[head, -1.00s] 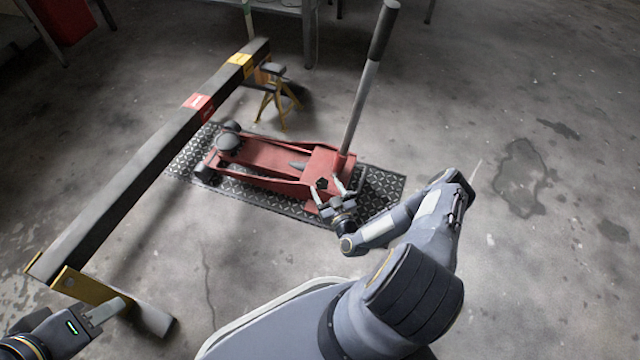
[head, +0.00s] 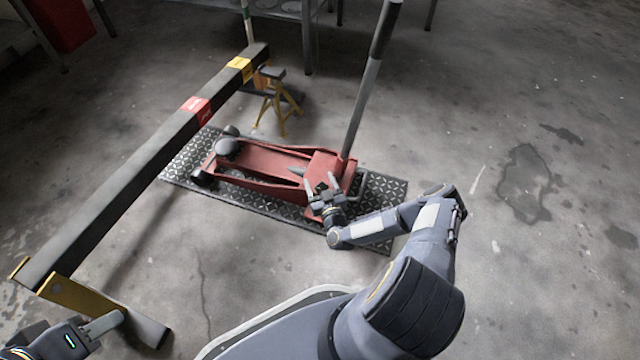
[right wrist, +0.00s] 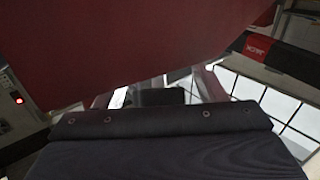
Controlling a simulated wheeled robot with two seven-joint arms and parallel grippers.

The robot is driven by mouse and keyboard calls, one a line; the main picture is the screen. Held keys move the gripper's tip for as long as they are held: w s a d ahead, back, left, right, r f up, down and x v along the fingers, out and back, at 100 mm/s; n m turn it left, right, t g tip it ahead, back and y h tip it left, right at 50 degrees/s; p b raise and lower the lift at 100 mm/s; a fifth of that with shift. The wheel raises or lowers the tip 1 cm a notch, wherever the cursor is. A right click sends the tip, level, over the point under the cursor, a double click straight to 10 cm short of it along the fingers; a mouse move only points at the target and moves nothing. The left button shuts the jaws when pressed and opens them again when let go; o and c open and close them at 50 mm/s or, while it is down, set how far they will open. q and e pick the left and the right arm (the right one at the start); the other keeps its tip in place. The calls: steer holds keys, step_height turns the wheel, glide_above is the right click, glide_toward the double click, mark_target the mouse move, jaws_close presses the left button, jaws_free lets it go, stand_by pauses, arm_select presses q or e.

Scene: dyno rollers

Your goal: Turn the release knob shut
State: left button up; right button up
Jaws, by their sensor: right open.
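The red floor jack (head: 262,163) lies on a patterned metal plate (head: 250,202), its long handle (head: 364,100) standing up and tilted slightly right. My right gripper (head: 320,187) is open at the handle end of the jack, over its near side. I cannot tell whether it touches the jack. In the right wrist view, a red jack panel (right wrist: 130,45) fills the top left, close to the camera. I cannot pick out the release knob in either view. My left gripper (head: 100,326) is at the bottom left, partly out of frame, beside the beam's foot; its jaws are unclear.
A long dark beam (head: 140,155) with red and yellow labels runs along the left, on a yellow-bracketed foot (head: 80,300). A yellow jack stand (head: 277,103) is behind the jack. A table (head: 306,35) stands at the back. Floor to the right is clear.

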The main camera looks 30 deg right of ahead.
steer(key=shift+c, duration=0.2)
steer(key=c, duration=0.9)
steer(key=shift+m+h, duration=0.3)
steer(key=shift+m, duration=0.2)
steer(key=m+g+h, duration=0.1)
steer(key=m, duration=0.1)
steer(key=m+h+p, duration=0.1)
steer(key=m+h, duration=0.1)
steer(key=m+g+h, duration=0.1)
steer(key=m+h, duration=0.1)
steer(key=shift+s+d+g+p, duration=0.15)
steer(key=shift+d+g+p, duration=0.15)
steer(key=shift+d+p, duration=0.05)
steer(key=shift+s+d+f+m+g+h+p, duration=0.1)
steer(key=shift+m+g+h+p, duration=0.2)
steer(key=shift+m+g+h, duration=0.55)
steer(key=shift+s+d+m+g+h+p, duration=0.15)
steer(key=shift+m+g+p, duration=0.35)
steer(key=shift+m, duration=0.8)
steer(key=shift+s+d+f+m+g+h+p, duration=0.15)
steer(key=shift+m+g+h, duration=0.45)
steer(key=shift+m+g, duration=0.35)
steer(key=shift+w+a+m, duration=0.1)
steer(key=shift+m, duration=0.2)
